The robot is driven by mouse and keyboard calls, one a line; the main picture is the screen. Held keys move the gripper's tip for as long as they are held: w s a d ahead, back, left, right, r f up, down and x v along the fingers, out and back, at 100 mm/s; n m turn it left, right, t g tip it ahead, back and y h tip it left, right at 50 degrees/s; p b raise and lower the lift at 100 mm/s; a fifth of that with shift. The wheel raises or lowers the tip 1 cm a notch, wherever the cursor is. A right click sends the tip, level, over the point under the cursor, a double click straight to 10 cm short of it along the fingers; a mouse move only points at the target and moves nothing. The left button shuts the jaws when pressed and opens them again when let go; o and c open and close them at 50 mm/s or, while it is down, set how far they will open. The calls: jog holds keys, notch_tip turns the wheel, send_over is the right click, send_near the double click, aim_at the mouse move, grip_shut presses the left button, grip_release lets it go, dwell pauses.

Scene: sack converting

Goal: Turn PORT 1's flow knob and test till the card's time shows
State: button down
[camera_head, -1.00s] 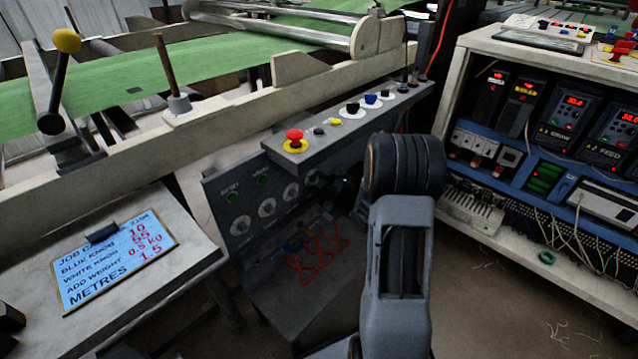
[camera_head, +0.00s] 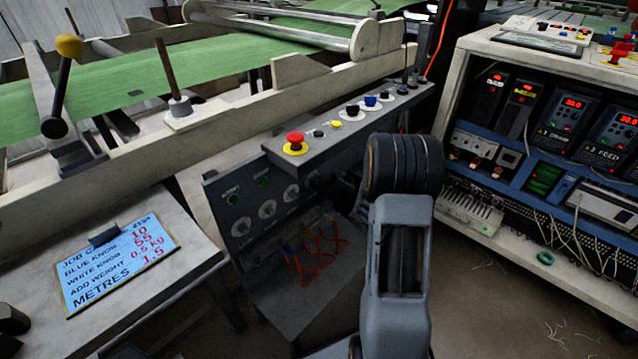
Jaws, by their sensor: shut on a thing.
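The grey valve panel (camera_head: 226,207) stands low under the machine's front rail, with pale round dials and small green parts on its face. Its labels are too small to read. My gripper (camera_head: 327,182) is a dark shape at the panel's right side, mostly hidden behind my arm. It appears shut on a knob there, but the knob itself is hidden. The blue job card (camera_head: 118,262) lies on the pale table at left. It lists blue knob, white knob, add weight and metres in red figures; no time reads clearly on it.
A sloping control box (camera_head: 322,153) above the panel carries a red stop button (camera_head: 295,139) and several knobs. Red tubes (camera_head: 318,250) loop below the panel. At right, an open cabinet (camera_head: 462,215) holds drives with lit red displays (camera_head: 573,103). A yellow-knobbed lever (camera_head: 69,46) stands at left.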

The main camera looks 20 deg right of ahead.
jog(key=m+p, duration=0.1)
jog(key=m, duration=0.2)
jog(key=shift+r+m+p, duration=0.1)
jog(key=shift+m+p, duration=0.25)
jog(key=shift+m, duration=0.05)
jog(key=shift+m+p, duration=0.55)
jog(key=shift+m, duration=0.55)
jog(key=c, duration=1)
grip_release()
jog(key=p+v, duration=0.2)
jog(key=v, duration=1.2)
jog(key=shift+w+d+p, duration=0.1)
jog(key=shift+p, duration=0.2)
